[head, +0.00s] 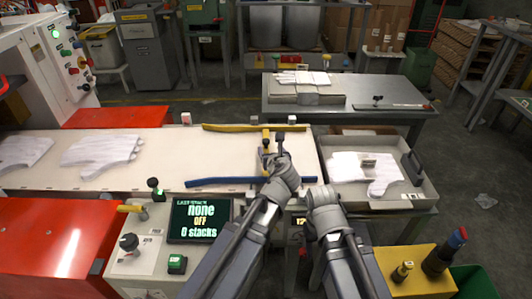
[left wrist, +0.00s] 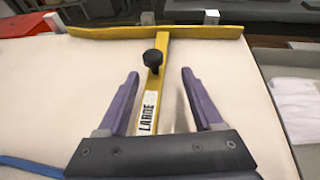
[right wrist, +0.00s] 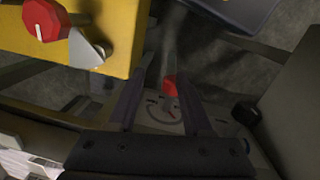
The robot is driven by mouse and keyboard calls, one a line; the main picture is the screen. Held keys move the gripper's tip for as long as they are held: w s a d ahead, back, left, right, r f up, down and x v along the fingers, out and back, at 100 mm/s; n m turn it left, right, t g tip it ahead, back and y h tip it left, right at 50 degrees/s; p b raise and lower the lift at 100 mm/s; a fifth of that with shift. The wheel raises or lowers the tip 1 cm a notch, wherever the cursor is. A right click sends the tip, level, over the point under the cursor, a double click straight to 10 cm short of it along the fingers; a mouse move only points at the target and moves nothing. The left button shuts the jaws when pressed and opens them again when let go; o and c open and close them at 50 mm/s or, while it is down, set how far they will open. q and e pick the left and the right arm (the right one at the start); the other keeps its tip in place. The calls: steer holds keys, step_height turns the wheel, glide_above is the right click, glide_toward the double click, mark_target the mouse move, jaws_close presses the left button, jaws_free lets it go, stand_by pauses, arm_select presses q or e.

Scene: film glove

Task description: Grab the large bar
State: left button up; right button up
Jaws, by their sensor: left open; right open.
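The large bar (head: 255,128) is a long yellow bar lying across the far edge of the pale work surface. In the left wrist view, the yellow bar (left wrist: 110,33) has a yellow stem (left wrist: 153,90) with a black knob and a label reading "LARGE". My left gripper (left wrist: 160,77) is open, its purple fingers on either side of the stem with visible gaps; whether they reach down to its height I cannot tell. It also shows in the head view (head: 272,150), partly hidden by its own arm. My right gripper (right wrist: 161,75) is open and empty, pointing down near the panel's front.
A blue bar (head: 235,182) lies along the near edge. White gloves (head: 102,150) lie on the surface at left. A grey tray (head: 405,197) with white gloves stands at right. A yellow box (right wrist: 75,35) with a red knob is close to my right gripper.

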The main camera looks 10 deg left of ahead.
mark_target(267, 146)
arm_select(q)
steer(key=x, duration=0.1)
steer(key=b+x, duration=0.1)
steer(key=x, duration=0.3)
steer(key=shift+a+r, duration=0.1)
steer(key=shift+a, duration=0.15)
steer(key=shift+s, duration=0.1)
steer(key=shift+r, duration=0.1)
jaws_close()
